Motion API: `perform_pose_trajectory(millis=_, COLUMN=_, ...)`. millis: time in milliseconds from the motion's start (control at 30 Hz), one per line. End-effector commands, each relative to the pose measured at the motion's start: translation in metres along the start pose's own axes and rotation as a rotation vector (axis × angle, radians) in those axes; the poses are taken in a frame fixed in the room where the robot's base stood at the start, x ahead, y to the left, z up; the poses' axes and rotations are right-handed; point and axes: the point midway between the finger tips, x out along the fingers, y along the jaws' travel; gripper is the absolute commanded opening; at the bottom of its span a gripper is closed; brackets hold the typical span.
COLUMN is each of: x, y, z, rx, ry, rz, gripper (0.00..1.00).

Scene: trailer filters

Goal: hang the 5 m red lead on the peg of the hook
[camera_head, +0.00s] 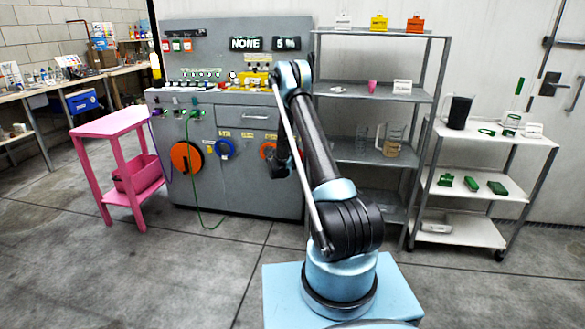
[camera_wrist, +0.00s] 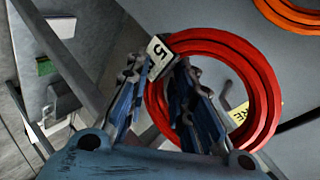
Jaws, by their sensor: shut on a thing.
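The red lead (camera_wrist: 262,82) is a thick coiled ring with a white tag marked 5 (camera_wrist: 158,53) at its upper left. My gripper (camera_wrist: 158,100) is shut on the left side of the coil, one finger on each side of its rim. A small grey piece (camera_wrist: 227,90), possibly the hook's peg, shows inside the ring. I cannot tell whether the coil is around it or in front of it. In the head view the red lead (camera_head: 267,150) shows at the grey cabinet's front, partly hidden by my gripper (camera_head: 279,165).
A yellow label (camera_wrist: 240,112) shows through the ring. A green lead (camera_head: 197,205) trails to the floor. Grey shelves (camera_head: 370,160) stand right of the cabinet.

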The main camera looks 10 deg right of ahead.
Motion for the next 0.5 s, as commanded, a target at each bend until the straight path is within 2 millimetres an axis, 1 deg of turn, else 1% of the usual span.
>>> perform_pose_trajectory(millis=500, x=0.023, y=-0.012, z=0.001, rx=0.001, ry=0.001, rz=0.000, gripper=0.00)
